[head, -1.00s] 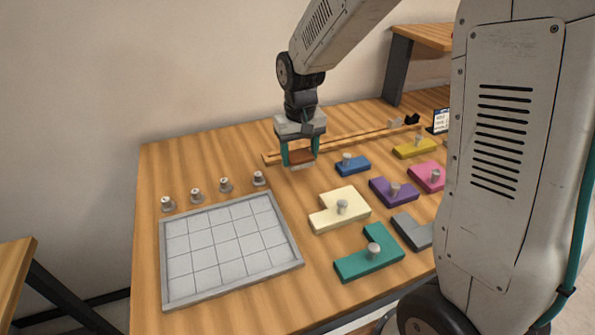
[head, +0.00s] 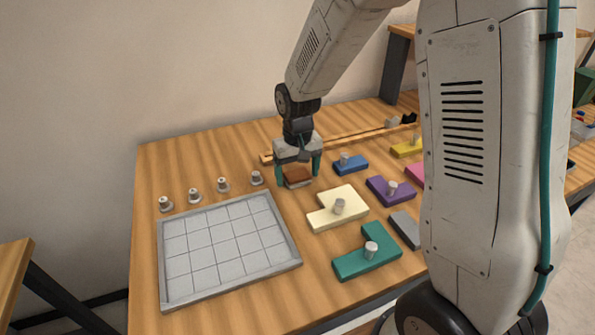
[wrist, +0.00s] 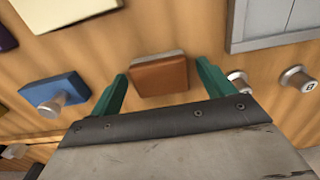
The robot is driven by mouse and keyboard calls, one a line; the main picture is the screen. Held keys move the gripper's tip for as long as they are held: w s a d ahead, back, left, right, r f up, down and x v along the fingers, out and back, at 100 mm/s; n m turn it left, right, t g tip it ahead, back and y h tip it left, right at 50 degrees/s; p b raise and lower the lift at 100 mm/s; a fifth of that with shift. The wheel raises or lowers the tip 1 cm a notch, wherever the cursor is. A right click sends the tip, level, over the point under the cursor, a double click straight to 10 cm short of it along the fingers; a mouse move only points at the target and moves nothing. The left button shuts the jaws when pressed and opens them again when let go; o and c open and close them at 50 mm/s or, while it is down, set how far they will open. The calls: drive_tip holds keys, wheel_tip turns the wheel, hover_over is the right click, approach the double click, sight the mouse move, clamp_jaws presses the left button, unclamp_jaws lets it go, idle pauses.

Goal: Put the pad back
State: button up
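The pad (head: 297,175) is a small brown block with a pale grey edge. It appears to rest on the wooden table, right of the row of metal knobs and behind the cream piece. My gripper (head: 298,176) is low over the table, with one teal finger on each side of the pad. In the wrist view my gripper (wrist: 161,72) is open, and a gap shows between each finger and the pad (wrist: 160,77).
A grey gridded tray (head: 294,252) lies at front left, with several metal knobs (head: 222,185) behind it. Knobbed pieces lie to the right: cream (head: 322,218), teal (head: 350,264), blue (head: 352,168), purple (head: 380,190). A wooden rail (head: 350,138) runs behind my gripper.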

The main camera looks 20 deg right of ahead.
sight(298, 174)
wheel_tip(298, 174, up, 12)
drive_tip(key=s+d+r, duration=0.1)
drive_tip(key=s+r, duration=0.1)
drive_tip(key=s, duration=0.7)
drive_tip(key=s+d+r, duration=0.1)
drive_tip(key=s+r, duration=0.2)
drive_tip(key=s, duration=0.6)
drive_tip(key=s+d+r+t, duration=0.1)
drive_tip(key=s+r, duration=0.2)
drive_tip(key=s, duration=0.7)
